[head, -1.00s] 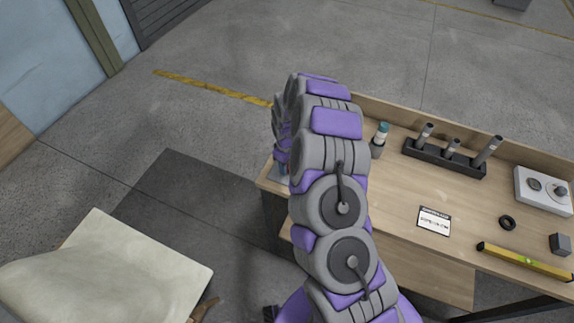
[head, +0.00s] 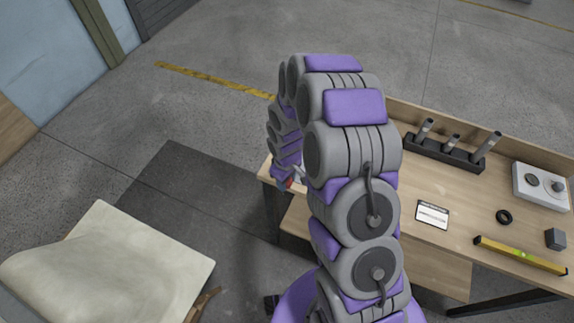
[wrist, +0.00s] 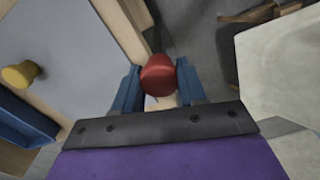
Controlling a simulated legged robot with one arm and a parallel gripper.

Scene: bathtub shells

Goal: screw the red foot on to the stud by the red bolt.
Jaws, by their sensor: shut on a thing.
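The red foot (wrist: 158,72) sits between the two blue fingers of my gripper (wrist: 158,84) in the wrist view, and they are shut on it. In the head view my gripper (head: 285,178) points down by the bench's left end, with a bit of the red foot (head: 289,184) showing. The pale tub shell (head: 110,255) lies at the lower left, apart from my gripper. Its pale surface also seems to show at the right of the wrist view (wrist: 285,75). I cannot make out the stud or the red bolt.
The wooden bench (head: 465,215) carries a black rack (head: 445,152) with grey tubes, a white label card (head: 432,214), a black ring (head: 503,217), a yellow level (head: 520,255) and a white box (head: 540,186). A yellow knob-like piece (wrist: 20,75) and a blue tray (wrist: 22,120) show in the wrist view.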

